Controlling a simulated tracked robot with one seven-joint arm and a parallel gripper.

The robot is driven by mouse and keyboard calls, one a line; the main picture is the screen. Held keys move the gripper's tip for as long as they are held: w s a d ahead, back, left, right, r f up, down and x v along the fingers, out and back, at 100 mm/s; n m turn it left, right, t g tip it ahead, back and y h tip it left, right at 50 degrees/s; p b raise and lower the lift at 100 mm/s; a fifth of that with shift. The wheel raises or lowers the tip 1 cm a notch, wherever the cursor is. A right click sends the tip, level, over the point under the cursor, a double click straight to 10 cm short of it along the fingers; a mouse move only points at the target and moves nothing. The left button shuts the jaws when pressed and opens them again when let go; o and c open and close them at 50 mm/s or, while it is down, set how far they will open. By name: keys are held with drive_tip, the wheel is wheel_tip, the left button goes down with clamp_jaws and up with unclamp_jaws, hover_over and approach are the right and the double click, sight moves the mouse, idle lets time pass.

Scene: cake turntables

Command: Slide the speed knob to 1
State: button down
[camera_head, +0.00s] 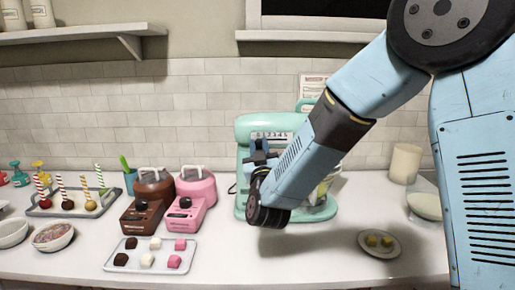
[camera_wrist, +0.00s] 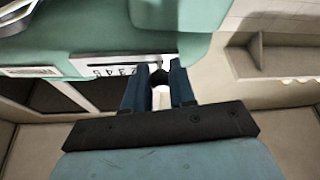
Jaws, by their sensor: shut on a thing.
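A mint-green stand mixer (camera_head: 243,126) stands on the counter against the tiled wall. A pale number plate (camera_head: 272,135) is on its head; it also shows in the wrist view (camera_wrist: 92,61), where some digits are readable and the rest are covered by my fingers. My gripper (camera_head: 262,152) is at the mixer's head just below the plate. In the wrist view my gripper (camera_wrist: 160,78) is shut on the small dark speed knob (camera_wrist: 160,74) at the plate's edge. The knob is mostly hidden by the fingers, so I cannot tell which number it is at.
My arm covers the mixer's right side and bowl. Left of the mixer are a brown pot machine (camera_head: 151,190), a pink one (camera_head: 197,186) and a tray (camera_head: 110,262) of small cubes. A plate (camera_head: 380,254) with yellow pieces lies right. The front middle counter is clear.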

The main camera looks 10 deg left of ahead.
idle(0.3)
drive_tip(key=shift+w+d, duration=0.15)
drive_tip(key=shift+d, duration=0.5)
drive_tip(key=c, duration=1)
unclamp_jaws()
drive_tip(key=shift+c, duration=0.2)
